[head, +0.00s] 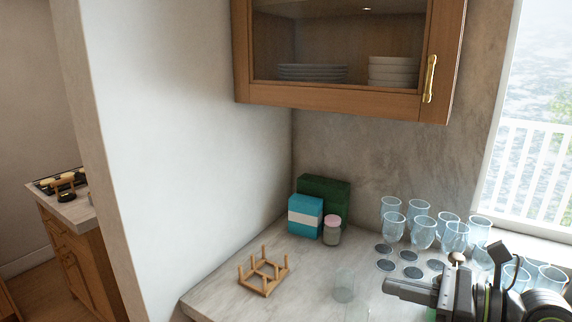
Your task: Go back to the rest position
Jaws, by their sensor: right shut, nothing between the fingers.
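My right gripper (396,288) shows at the lower right, over the marble counter. Its dark fingers point left and are shut with nothing between them. The rest of my right arm runs off the lower right corner and hides part of the glasses behind it. My left gripper is not in view.
Several clear glasses (423,232) stand near the gripper, with dark coasters beside them. A wooden rack (263,277), blue box (305,216), green box (337,190) and jar (332,232) stand farther left. A cabinet (340,99) hangs above.

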